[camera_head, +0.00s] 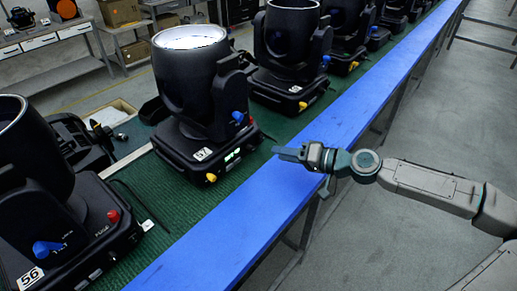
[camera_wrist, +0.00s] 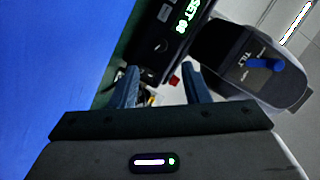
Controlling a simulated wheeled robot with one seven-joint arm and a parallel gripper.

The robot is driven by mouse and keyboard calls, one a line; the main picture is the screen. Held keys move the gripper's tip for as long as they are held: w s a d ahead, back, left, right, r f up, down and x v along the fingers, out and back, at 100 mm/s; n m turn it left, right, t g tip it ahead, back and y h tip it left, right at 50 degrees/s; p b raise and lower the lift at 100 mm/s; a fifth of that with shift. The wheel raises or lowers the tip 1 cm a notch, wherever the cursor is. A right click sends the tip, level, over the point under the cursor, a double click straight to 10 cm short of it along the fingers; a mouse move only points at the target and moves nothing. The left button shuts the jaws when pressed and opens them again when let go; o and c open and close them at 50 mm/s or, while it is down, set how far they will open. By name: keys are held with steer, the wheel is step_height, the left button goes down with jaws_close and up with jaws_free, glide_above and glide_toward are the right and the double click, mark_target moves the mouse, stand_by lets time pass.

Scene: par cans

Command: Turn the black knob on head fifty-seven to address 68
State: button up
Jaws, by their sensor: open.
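Head fifty-seven (camera_head: 190,85) is a black moving-head lamp with a "57" label on its base, in the middle left of the head view. Its lit green display (camera_head: 232,155) also shows in the wrist view (camera_wrist: 186,22), reading "SET" and a number whose digits I cannot read surely. The black knob (camera_wrist: 160,46) appears as a small dark round shape beside the display in the wrist view; I cannot make it out in the head view. My gripper (camera_head: 277,151) is open and empty, to the right of the base and apart from it. Its two fingers straddle the knob's direction in the wrist view.
A blue lever marked "TILT" (camera_wrist: 264,64) is at right in the wrist view. A yellow knob (camera_head: 211,178) sits on the base. Head fifty-six (camera_head: 28,150) stands at front left, more lamps behind. The blue bench edge (camera_head: 250,230) is clear; open floor lies right.

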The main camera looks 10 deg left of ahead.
mark_target(253, 150)
steer(key=p+x, duration=0.1)
steer(key=x, duration=0.7)
steer(key=shift+f, duration=0.1)
jaws_close()
